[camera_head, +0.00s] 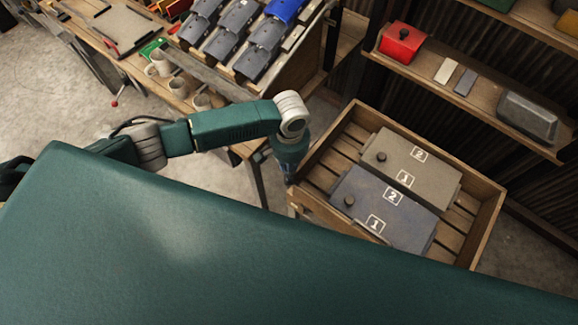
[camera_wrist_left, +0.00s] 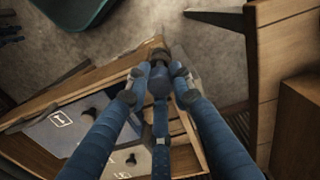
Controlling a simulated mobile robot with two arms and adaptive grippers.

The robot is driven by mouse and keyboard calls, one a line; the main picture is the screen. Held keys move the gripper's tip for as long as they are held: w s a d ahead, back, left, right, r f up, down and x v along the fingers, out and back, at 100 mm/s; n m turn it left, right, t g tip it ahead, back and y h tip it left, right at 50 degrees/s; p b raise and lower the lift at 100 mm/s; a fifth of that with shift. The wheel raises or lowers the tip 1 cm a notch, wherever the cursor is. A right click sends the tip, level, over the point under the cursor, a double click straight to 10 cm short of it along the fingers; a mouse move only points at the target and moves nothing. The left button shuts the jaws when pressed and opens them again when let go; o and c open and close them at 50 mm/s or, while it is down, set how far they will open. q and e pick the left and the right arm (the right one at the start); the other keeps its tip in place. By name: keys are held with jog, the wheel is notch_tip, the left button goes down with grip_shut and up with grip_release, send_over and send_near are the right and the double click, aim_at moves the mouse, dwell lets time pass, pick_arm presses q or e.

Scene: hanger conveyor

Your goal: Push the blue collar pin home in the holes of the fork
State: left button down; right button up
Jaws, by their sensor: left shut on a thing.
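My left gripper (camera_head: 290,174) points down beside the left corner of a wooden crate. In the left wrist view its blue fingers (camera_wrist_left: 159,76) are closed together around a small dark part (camera_wrist_left: 159,56) at the crate's corner. The part is mostly hidden by the fingertips, and I cannot tell whether it is the blue collar pin. I cannot make out the fork or its holes in either view. My right gripper is not in view.
The wooden crate (camera_head: 326,143) holds a tan panel (camera_head: 440,178) and a blue-grey panel (camera_head: 345,180), both numbered and knobbed. A workbench (camera_head: 125,65) with mugs stands behind my arm. Shelves (camera_head: 485,100) with a red box (camera_head: 402,42) are at the right.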

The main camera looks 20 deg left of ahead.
pick_arm(q)
jog(key=shift+p, duration=0.8)
dwell(0.7)
jog(key=shift+f, duration=0.6)
dwell(0.7)
jog(key=shift+p, duration=0.55)
dwell(1.2)
jog(key=shift+f, duration=0.6)
dwell(0.8)
jog(key=shift+p, duration=0.35)
dwell(1.7)
